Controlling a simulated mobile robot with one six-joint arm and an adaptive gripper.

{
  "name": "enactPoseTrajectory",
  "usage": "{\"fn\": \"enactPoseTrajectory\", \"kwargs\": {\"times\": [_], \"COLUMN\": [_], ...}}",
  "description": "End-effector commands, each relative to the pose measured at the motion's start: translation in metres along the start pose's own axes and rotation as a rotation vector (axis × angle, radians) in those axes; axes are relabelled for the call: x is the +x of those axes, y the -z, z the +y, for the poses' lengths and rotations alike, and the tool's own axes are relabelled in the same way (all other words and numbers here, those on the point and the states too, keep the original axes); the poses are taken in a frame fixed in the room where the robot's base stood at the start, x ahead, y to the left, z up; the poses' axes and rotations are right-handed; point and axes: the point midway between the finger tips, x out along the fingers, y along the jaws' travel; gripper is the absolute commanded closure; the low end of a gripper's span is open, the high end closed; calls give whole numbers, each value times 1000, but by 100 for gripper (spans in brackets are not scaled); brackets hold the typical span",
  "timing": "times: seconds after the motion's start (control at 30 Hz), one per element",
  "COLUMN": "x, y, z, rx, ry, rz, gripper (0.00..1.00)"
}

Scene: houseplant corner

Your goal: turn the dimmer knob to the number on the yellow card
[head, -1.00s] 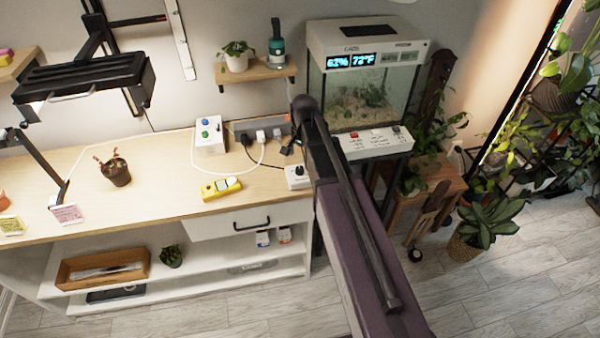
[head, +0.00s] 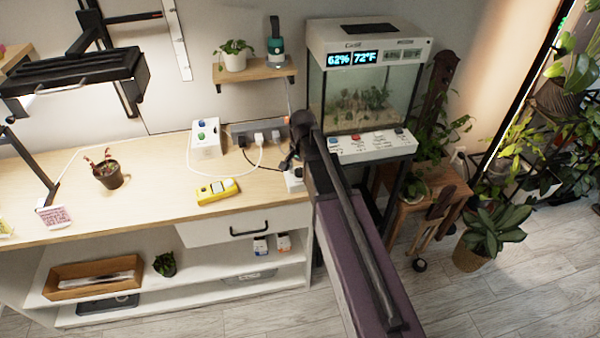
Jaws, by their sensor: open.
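The dimmer, a small white box (head: 293,183), sits at the right end of the wooden desk. Its dark knob is hidden behind my gripper. My gripper (head: 287,163) is dark and open, pointing down at or just above the dimmer. I cannot tell whether its fingers are around the knob or touching it. A yellowish card (head: 5,229) is cut off by the left edge of the view, and its number cannot be read.
A power strip (head: 240,130) with plugs and cables lies behind the dimmer. A white box with coloured buttons (head: 206,142) and a yellow device (head: 217,191) stand to its left. A terrarium (head: 362,95) is close on the right. A pink card (head: 54,217) stands at the desk's left.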

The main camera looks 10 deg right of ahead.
Motion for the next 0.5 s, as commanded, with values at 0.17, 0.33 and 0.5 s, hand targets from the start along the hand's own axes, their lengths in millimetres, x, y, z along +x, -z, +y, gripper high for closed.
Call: {"fn": "enactPoseTrajectory", "kwargs": {"times": [0.17,0.33,0.5], "x": [1,1,1], "y": [0,0,0], "z": [0,0,0], "rx": [0,0,0], "ry": [0,0,0], "rz": [0,0,0], "gripper": [22,22,69]}}
